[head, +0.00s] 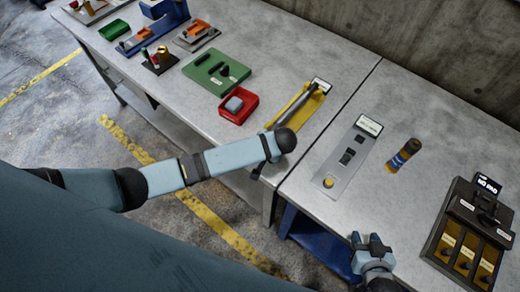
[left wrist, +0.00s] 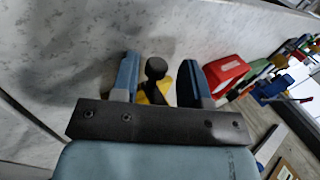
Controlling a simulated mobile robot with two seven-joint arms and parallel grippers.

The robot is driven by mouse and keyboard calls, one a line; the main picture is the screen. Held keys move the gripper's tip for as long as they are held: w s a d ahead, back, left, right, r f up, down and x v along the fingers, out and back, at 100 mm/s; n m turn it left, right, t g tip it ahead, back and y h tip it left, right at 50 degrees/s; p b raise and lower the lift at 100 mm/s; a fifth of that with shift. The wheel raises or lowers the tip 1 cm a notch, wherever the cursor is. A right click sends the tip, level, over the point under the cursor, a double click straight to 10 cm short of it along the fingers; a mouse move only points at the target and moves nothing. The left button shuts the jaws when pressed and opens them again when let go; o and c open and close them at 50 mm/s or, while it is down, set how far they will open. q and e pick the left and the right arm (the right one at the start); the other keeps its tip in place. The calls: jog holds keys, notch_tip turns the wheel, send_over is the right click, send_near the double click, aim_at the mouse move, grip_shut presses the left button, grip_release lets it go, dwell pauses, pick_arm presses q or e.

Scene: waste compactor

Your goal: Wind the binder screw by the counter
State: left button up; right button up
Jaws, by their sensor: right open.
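A yellow device with a dark bar (head: 300,103) lies on the worktable in the head view. It may be the binder screw; its label is too small to read. In the left wrist view a black knob (left wrist: 156,68) stands over yellow metal, between the two fingers of my left gripper (left wrist: 158,82). Gaps show on both sides of the knob, so the gripper is open. In the head view my left wrist hides this gripper at the near end of the device. My right gripper (head: 368,243) is open and empty, low in front of the right table. I cannot identify a counter.
Left of the device are a red box (head: 252,108) with a grey button and a green board (head: 222,68). On the right table are a grey switch panel (head: 348,155), an amber cylinder (head: 404,153) and a black box (head: 464,258) with yellow compartments. A concrete wall stands behind.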

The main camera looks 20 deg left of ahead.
pick_arm(q)
jog(key=shift+s+d+f, duration=0.15)
pick_arm(e)
jog(key=shift+f, duration=0.1)
dwell(0.3)
